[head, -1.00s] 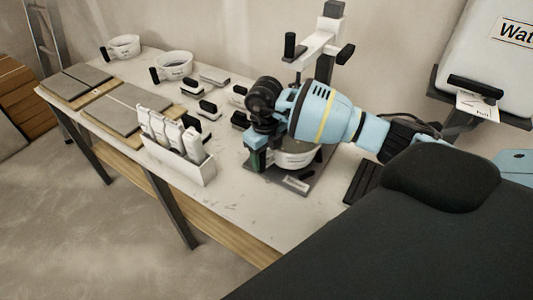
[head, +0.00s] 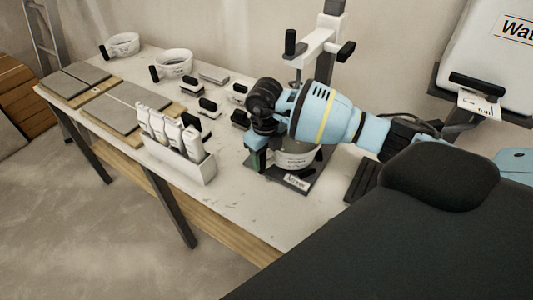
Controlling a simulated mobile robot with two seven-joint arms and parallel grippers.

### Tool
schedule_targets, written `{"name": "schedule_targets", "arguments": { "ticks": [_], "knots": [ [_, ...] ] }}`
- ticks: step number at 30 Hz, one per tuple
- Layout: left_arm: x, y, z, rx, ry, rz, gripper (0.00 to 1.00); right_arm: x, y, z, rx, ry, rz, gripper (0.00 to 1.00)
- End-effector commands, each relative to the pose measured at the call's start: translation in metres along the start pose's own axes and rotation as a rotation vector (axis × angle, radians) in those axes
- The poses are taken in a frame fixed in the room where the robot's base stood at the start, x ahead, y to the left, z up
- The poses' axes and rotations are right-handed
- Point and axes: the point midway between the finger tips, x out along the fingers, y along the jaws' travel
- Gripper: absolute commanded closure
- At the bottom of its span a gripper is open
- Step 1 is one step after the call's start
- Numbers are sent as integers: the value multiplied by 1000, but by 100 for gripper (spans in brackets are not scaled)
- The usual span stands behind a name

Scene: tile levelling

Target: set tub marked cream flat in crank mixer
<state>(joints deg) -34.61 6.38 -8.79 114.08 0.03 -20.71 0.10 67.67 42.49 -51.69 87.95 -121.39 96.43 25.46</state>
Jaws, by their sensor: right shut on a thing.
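The crank mixer (head: 322,42) stands at the right end of the bench, with a white head, black crank grips and a dark base plate bearing a small label. A white tub (head: 297,160) is at the mixer's base, under its head; its label is too small to read. My right gripper (head: 258,158) points down at the tub's left side and is shut on it; the grip itself is mostly hidden by the gripper and wrist. The tub looks about level, but I cannot tell whether it rests fully on the base. My left gripper is not in view.
Two more white tubs with dark handles, a far one (head: 124,44) and a nearer one (head: 174,63), stand at the back left. Grey tiles (head: 118,108) lie on boards. A white rack (head: 182,165) holds several white packets. Small black-handled tools lie mid-bench.

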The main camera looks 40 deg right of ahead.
Motion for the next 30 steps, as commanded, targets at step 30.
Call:
{"name": "schedule_targets", "arguments": {
  "ticks": [30],
  "knots": [
    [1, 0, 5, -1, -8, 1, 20, 9, 0, 1, 1, -3, -1, 76]
  ]
}}
